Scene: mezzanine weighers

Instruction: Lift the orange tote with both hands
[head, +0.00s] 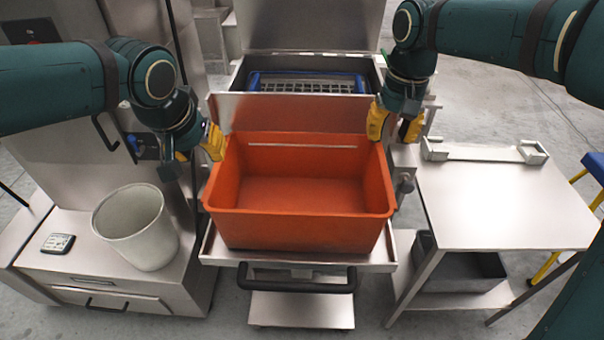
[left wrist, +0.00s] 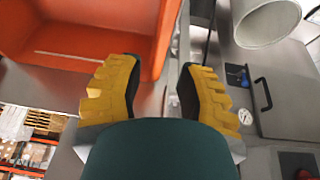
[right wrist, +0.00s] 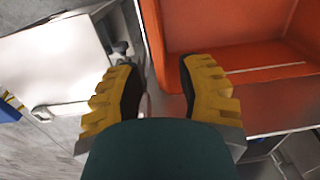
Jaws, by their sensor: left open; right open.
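The orange tote (head: 300,228) is empty and sits upright on a steel tray (head: 372,262) in the middle of the head view. My left gripper (head: 200,155) is open and empty near the tote's back left corner. In the left wrist view the left fingers (left wrist: 158,90) are apart, with the tote's wall (left wrist: 165,35) just ahead and to the left. My right gripper (head: 394,128) is open and empty by the tote's back right corner. In the right wrist view the right fingers (right wrist: 160,92) are apart, and the tote (right wrist: 215,40) is ahead and to the right.
A whitish bin (head: 136,228) and a small dark device (head: 58,243) stand on the left cabinet. A steel side table (head: 500,205) with a bracket (head: 485,152) is at right. A blue-rimmed basket (head: 305,83) lies behind the tote. A black handle (head: 297,288) is in front.

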